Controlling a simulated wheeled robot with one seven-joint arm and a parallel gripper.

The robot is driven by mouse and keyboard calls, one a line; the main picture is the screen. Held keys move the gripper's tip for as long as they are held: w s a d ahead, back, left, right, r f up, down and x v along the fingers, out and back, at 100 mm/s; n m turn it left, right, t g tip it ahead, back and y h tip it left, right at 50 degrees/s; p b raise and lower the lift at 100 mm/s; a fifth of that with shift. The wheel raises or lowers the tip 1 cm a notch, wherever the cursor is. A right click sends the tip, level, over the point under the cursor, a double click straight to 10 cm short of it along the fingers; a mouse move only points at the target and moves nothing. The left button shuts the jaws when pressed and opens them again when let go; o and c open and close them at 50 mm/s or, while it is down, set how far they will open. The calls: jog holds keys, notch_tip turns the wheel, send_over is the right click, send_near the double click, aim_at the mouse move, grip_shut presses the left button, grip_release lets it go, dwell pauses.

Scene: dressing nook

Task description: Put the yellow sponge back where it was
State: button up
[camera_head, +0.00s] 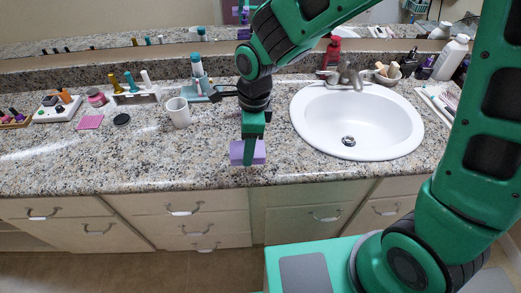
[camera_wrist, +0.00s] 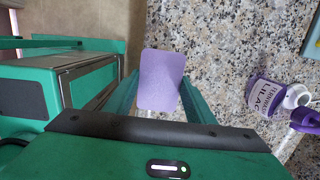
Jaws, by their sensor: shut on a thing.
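My gripper (camera_head: 249,152) is shut on a purple block (camera_head: 236,153), which looks like a sponge, near the counter's front edge left of the sink. The wrist view shows the same purple block (camera_wrist: 161,80) between my two green fingers (camera_wrist: 160,98). Whether its underside touches the counter is unclear. No clearly yellow sponge shows in either view. A small bowl (camera_head: 388,79) behind the sink holds tan, yellowish pieces too small to tell apart.
The white sink (camera_head: 310,125) lies to the right. A white cup (camera_head: 178,112), a pink square (camera_head: 90,121) and a dark disc (camera_head: 121,119) stand or lie on the left. A purple-and-white lilac bottle (camera_wrist: 264,97) shows in the wrist view. The front-left counter (camera_head: 150,165) is clear.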

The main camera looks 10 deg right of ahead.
aim_at(258, 142)
jog(key=w+d+f, duration=0.2)
jog(key=w+d, duration=0.1)
jog(key=shift+w+f, duration=0.25)
jog(key=shift+f, duration=0.15)
jog(key=shift+d+f, duration=0.1)
jog(key=shift+f, duration=1.95)
jog(key=o, duration=1.1)
notch_tip(258, 142, up, 12)
jog(key=d, duration=0.1)
jog(key=shift+d, duration=0.2)
